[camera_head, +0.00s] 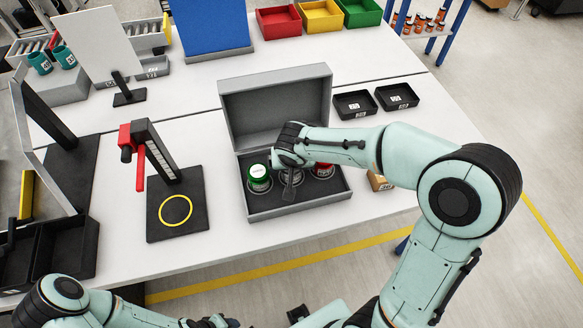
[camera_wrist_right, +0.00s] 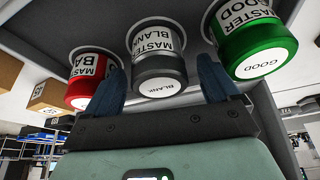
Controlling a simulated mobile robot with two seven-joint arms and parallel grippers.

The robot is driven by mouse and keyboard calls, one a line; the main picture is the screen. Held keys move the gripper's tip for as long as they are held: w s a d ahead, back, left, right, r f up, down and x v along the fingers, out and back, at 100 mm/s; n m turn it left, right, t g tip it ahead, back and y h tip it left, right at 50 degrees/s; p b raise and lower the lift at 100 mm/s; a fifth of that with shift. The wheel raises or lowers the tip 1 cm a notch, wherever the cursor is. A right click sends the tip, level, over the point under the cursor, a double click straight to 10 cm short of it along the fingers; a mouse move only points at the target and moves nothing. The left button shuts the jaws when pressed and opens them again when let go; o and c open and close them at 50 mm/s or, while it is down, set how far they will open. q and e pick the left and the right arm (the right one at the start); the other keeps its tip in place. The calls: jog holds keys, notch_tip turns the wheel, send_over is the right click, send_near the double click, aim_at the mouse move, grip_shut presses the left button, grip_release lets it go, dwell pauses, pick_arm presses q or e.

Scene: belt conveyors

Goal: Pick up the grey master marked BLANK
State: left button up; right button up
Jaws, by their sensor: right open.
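The grey master marked BLANK (camera_wrist_right: 160,75) stands in the case between a green master marked GOOD (camera_wrist_right: 255,45) and a red master (camera_wrist_right: 92,82) whose label is only partly readable. My right gripper (camera_wrist_right: 161,72) is open, with one blue finger on each side of the grey master; I cannot tell if they touch it. In the head view my right gripper (camera_head: 289,192) reaches down into the open grey case (camera_head: 275,105) and hides most of the grey master. The green master (camera_head: 259,178) and red master (camera_head: 323,170) show beside it. My left arm is low at the left; its gripper is barely visible.
A black stand with a red clamp (camera_head: 133,140) and a yellow ring (camera_head: 175,211) is left of the case. Two black trays (camera_head: 355,104) lie right of it. A small tan block (camera_head: 379,182) is by the case's right side. Coloured bins (camera_head: 278,22) stand behind.

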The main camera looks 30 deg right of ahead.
jog(key=c, duration=1.3)
jog(key=shift+r, duration=0.15)
